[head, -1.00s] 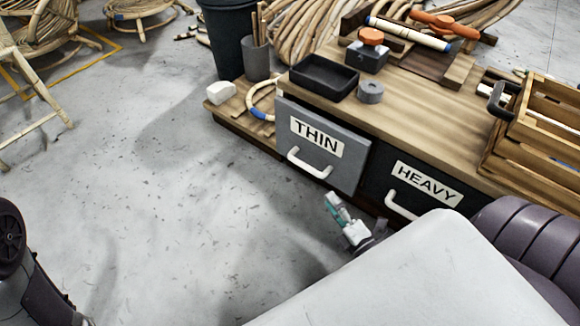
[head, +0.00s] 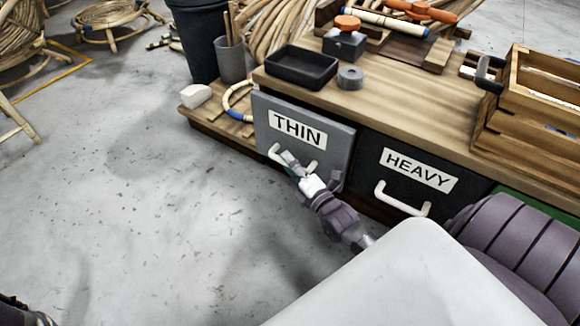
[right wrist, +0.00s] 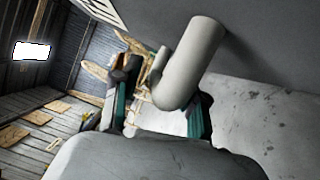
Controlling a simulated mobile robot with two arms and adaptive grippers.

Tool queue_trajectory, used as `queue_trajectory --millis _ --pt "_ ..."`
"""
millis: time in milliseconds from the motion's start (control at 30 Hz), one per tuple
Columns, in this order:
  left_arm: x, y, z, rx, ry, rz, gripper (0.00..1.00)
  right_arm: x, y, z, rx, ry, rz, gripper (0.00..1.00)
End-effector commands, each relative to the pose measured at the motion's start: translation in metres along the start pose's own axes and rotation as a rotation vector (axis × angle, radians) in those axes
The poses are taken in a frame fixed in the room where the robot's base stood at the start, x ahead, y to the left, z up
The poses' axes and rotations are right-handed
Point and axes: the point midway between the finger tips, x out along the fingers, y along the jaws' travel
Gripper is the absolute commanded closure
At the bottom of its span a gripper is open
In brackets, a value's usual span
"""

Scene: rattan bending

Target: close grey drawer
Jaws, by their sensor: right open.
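The grey drawer (head: 335,143), labelled THIN, is in the middle of the head view. Its front stands out a little from the cabinet, forward of the dark HEAVY drawer beside it. Its white bar handle (head: 273,153) is partly hidden behind my right gripper (head: 294,166). In the right wrist view, the handle (right wrist: 193,55) reaches between the two fingers of my right gripper (right wrist: 163,105), which are apart on either side of it. I cannot tell whether a finger touches the handle. My left gripper is not in view.
The dark HEAVY drawer (head: 372,175) with its own white handle is to the right. On the wooden top (head: 420,95) are a black tray (head: 301,68), a grey ring (head: 350,78) and a wooden crate (head: 545,100). The floor (head: 150,220) in front is clear.

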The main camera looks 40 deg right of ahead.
Motion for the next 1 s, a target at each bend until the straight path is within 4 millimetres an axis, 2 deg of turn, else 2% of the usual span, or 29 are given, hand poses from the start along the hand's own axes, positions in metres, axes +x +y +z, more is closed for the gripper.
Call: queue_trajectory --millis 233,400,500,800,1000 --pt "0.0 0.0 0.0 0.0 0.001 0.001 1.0 0.0 0.001 0.0 0.0 0.0 0.0 0.58" --pt "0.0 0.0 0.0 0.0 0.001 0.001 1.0 0.0 0.0 0.0 0.0 0.0 0.0 0.87" --pt "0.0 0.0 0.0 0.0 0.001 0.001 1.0 0.0 0.0 0.0 0.0 0.0 0.0 1.0" --pt "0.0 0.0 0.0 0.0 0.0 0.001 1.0 0.001 0.0 0.001 0.0 0.0 0.0 1.0" --pt "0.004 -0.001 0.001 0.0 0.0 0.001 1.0 0.012 -0.005 0.026 -0.005 0.001 -0.001 1.0"
